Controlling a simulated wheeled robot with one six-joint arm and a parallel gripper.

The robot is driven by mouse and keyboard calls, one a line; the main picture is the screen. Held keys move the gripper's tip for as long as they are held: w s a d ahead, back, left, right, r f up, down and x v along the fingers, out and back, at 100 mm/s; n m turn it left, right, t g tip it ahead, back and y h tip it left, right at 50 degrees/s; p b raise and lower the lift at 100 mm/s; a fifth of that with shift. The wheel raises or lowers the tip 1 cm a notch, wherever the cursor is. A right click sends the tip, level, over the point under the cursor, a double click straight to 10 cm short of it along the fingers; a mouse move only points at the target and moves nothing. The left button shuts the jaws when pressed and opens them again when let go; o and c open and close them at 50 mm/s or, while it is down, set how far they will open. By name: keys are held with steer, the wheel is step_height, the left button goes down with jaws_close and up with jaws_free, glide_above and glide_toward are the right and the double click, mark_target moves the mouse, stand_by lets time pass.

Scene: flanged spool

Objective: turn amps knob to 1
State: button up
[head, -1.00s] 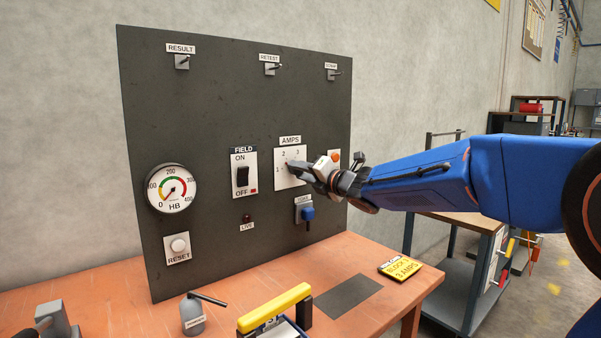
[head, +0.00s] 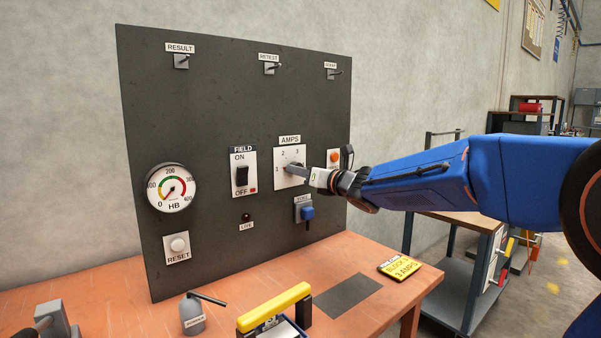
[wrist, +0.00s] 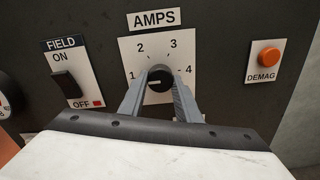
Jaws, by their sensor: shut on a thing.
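The amps knob (wrist: 159,76) is a dark round knob on a white plate (wrist: 190,52) marked 1 to 4, on the black panel. My gripper (head: 291,168) reaches in from the right, and its two grey fingers are closed on either side of the knob. In the wrist view, a pale mark on the knob face points left, roughly toward the 1. In the head view, the fingers mostly hide the knob, and its mark cannot be read there.
The FIELD switch (head: 242,175) is left of the plate. The orange DEMAG button (wrist: 269,57) is to its right. A blue-handled control (head: 307,213) sits just below my gripper. A yellow card reading "BLOCK B 3 AMPS" (head: 400,268) lies on the bench.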

steer(key=shift+f, duration=0.2)
steer(key=o, duration=1.1)
steer(key=shift+r, duration=0.1)
steer(key=shift+c, duration=0.2)
steer(key=v, duration=1.7)
steer(key=shift+s, duration=0.15)
steer(key=shift+d, duration=0.1)
